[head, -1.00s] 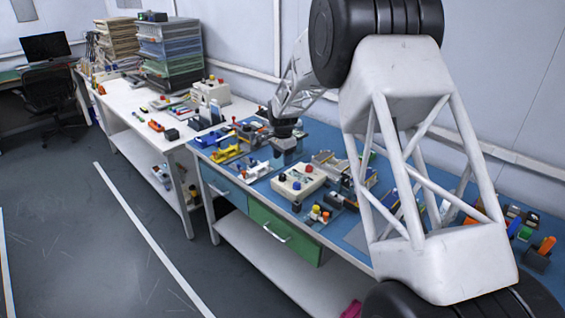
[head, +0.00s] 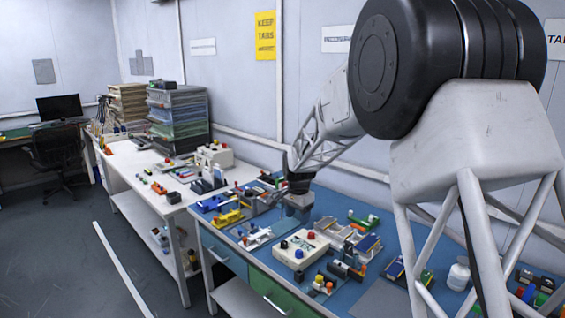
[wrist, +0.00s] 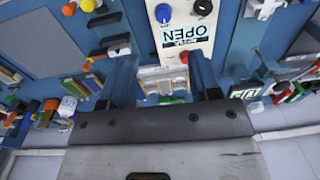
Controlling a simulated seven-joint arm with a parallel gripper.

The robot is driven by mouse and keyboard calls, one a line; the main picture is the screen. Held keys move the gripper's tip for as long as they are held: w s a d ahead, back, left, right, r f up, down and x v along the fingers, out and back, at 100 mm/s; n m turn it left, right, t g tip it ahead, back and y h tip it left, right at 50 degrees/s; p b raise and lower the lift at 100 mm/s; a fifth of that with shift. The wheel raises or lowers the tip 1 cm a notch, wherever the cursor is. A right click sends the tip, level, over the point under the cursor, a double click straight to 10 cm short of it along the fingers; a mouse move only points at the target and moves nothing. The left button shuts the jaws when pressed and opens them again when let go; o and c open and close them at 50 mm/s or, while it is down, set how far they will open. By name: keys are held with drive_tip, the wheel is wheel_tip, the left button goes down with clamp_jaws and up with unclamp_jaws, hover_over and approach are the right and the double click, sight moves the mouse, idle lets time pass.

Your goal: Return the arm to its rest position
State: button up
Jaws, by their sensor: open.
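My gripper (head: 297,203) hangs pointing down over the blue-topped bench (head: 262,262), behind the white control box (head: 301,247) in the head view. In the wrist view my gripper (wrist: 163,75) shows two blue-grey fingers spread apart. No object is clearly held between them; a small pale-framed part (wrist: 163,84) shows behind the gap, and I cannot tell its distance. The control box (wrist: 183,32) with its "OPEN" label and coloured knobs also shows there, upside down. My arm's links fill the right of the head view.
Fixtures and small parts crowd the bench, including a yellow fixture (head: 228,217) and a white bottle (head: 459,274). A white table (head: 133,165) to the left carries stacked trays (head: 180,122). The wall (head: 235,80) stands behind. Open floor (head: 60,260) lies at the left.

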drive_tip(key=s+d+r+n, duration=0.2)
drive_tip(key=s+d+r, duration=0.15)
drive_tip(key=s, duration=0.55)
drive_tip(key=s+d+r+n+t, duration=0.1)
drive_tip(key=s+d+r, duration=0.3)
drive_tip(key=s, duration=0.5)
drive_tip(key=s+d+r+n, duration=0.2)
drive_tip(key=s+r, duration=0.3)
drive_tip(key=s, duration=0.4)
drive_tip(key=s+d+f+n, duration=0.1)
drive_tip(key=s+d+n, duration=0.1)
drive_tip(key=s, duration=1)
drive_tip(key=s+d+f+n+t, duration=0.1)
drive_tip(key=s+d, duration=0.1)
drive_tip(key=s, duration=1)
drive_tip(key=shift+s+f+n, duration=0.2)
drive_tip(key=shift+s+n, duration=0.15)
drive_tip(key=shift+n, duration=0.05)
